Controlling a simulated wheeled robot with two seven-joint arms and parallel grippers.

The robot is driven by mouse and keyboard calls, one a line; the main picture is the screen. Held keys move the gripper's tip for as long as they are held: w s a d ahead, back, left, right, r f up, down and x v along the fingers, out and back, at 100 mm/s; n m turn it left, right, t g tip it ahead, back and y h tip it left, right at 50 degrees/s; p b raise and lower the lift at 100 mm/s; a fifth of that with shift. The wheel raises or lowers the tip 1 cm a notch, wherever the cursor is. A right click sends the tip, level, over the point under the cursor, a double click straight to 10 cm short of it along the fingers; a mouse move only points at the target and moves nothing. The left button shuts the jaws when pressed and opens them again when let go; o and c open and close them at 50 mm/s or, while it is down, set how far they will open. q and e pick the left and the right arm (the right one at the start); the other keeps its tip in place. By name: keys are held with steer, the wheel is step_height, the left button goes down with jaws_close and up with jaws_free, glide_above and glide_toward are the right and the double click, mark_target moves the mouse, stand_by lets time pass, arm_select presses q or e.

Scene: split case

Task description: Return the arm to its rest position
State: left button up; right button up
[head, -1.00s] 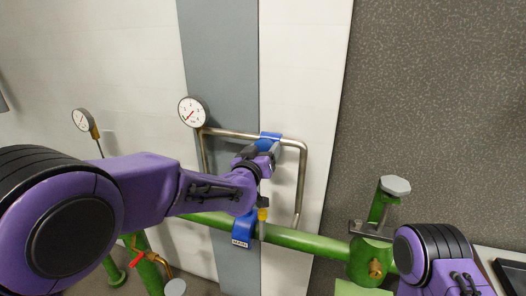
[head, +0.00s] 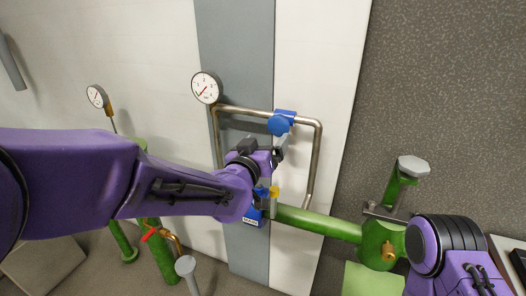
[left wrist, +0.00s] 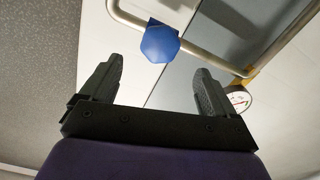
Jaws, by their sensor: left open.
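My left arm reaches in from the left in the head view, and its left gripper (head: 265,149) is open. It is just below and in front of the blue valve piece (head: 281,123) on the bent metal pipe. In the left wrist view the two dark fingers of the left gripper (left wrist: 158,82) stand wide apart with nothing between them. The blue piece (left wrist: 160,42) shows beyond the fingertips there, with a visible gap. My right arm's purple link shows at the lower right of the head view; its gripper is out of view.
The bent metal pipe (head: 317,160) stands against a grey and white wall panel. A round gauge (head: 206,87) is at its upper left; another gauge (head: 97,96) is further left. A green pipe (head: 320,224) runs below, with a blue tag (head: 254,219) partly behind my arm.

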arm_select(q)
steer(key=shift+v, duration=0.9)
steer(key=s+a+f+n+g+y, duration=0.2)
steer(key=s+a+f+n+y, duration=0.15)
steer(key=a+f, duration=0.7)
steer(key=s+a+f+n+g+y, duration=0.35)
steer(key=a+f, duration=0.25)
steer(key=f, duration=1)
steer(key=s+a+f+g, duration=0.2)
steer(key=s+a+f, duration=0.1)
steer(key=s+f, duration=0.4)
steer(key=s+a+f+g+y, duration=0.1)
steer(key=s+a+f+g, duration=0.2)
steer(key=s+f, duration=0.4)
steer(key=s+a+f+g+y, duration=0.1)
steer(key=s+a+f+g, duration=0.2)
steer(key=s+f, duration=0.4)
steer(key=s+a, duration=0.1)
steer(key=s, duration=0.8)
steer(key=shift+s+n, duration=0.25)
steer(key=shift+n, duration=0.05)
